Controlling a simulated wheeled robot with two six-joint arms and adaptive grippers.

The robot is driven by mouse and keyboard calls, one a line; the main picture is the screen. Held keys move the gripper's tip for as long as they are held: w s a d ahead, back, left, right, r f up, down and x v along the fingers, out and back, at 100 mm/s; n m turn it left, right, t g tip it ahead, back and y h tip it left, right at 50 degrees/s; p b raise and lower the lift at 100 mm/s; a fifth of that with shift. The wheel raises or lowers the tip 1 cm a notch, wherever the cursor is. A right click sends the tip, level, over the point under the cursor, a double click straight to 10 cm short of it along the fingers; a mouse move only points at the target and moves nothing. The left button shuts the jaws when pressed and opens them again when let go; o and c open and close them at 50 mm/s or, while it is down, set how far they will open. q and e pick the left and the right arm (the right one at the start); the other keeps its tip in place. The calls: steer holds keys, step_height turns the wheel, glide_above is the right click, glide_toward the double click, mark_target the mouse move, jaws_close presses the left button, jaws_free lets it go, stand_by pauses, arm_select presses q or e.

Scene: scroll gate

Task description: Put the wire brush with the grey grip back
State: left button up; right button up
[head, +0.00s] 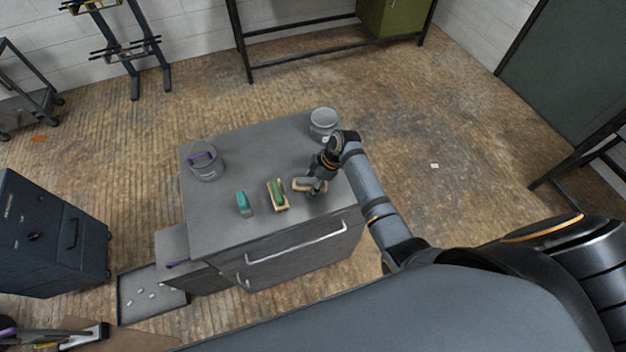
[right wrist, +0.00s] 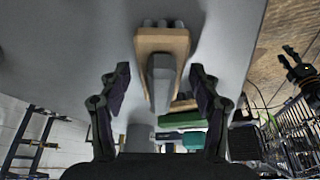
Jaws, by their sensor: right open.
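The wire brush with the grey grip (head: 303,184) lies on the grey cabinet top (head: 240,150), at the right of a row of brushes. In the right wrist view its wooden block and grey grip (right wrist: 160,82) show between the two finger lines. My right gripper (head: 314,188) is over this brush in the head view and partly covers it. Its fingers (right wrist: 160,92) are open, one on each side of the grip and apart from it.
A green-grip brush (head: 279,194) and a teal brush (head: 243,204) lie to the left. A grey tin with a purple handle (head: 206,164) stands at the left, another grey tin (head: 323,121) at the back right. A shallow tray (head: 127,300) lies beside the cabinet.

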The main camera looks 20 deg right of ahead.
steer(key=shift+d+r, duration=0.15)
steer(key=shift+r, duration=0.25)
arm_select(q)
steer(key=shift+w+a+f+b, duration=0.1)
steer(key=shift+w+f+b, duration=0.45)
steer(key=shift+f+b, duration=0.25)
arm_select(e)
steer(key=v, duration=1.1)
steer(key=shift+s, duration=0.15)
